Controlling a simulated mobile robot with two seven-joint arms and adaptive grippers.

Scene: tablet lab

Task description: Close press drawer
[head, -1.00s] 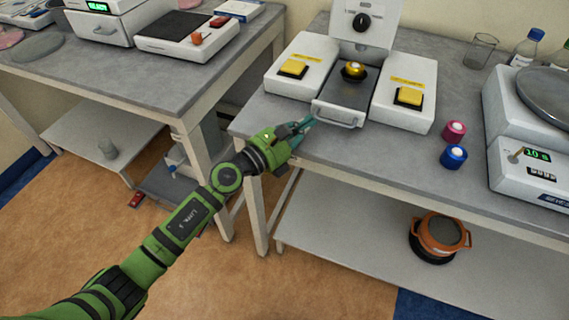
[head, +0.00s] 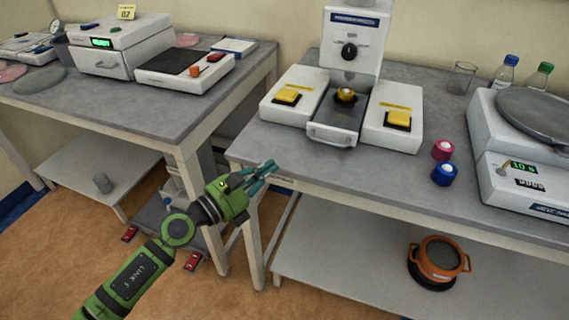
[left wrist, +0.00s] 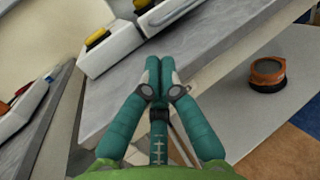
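The press (head: 351,43) is a white column with a black knob, standing on the right-hand table. Its drawer (head: 342,124) sits between two white side blocks with yellow buttons. The drawer stands out in front of the column, with its dark top showing and a gold piece with a pale top (head: 346,95) on it. Its bar handle (head: 331,138) faces the front. My left gripper (head: 268,168) is in front of and left of the handle, near the table's front edge, apart from the drawer. In the left wrist view its teal fingers (left wrist: 159,62) meet at the tips, empty. My right gripper is out of view.
Pink (head: 443,150) and blue (head: 444,174) cylinders stand right of the press, beside a white device with a round plate (head: 540,108). An orange pot (head: 438,258) is on the lower shelf. The tabletop edge lies close to my gripper. A second table (head: 150,110) holds instruments at left.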

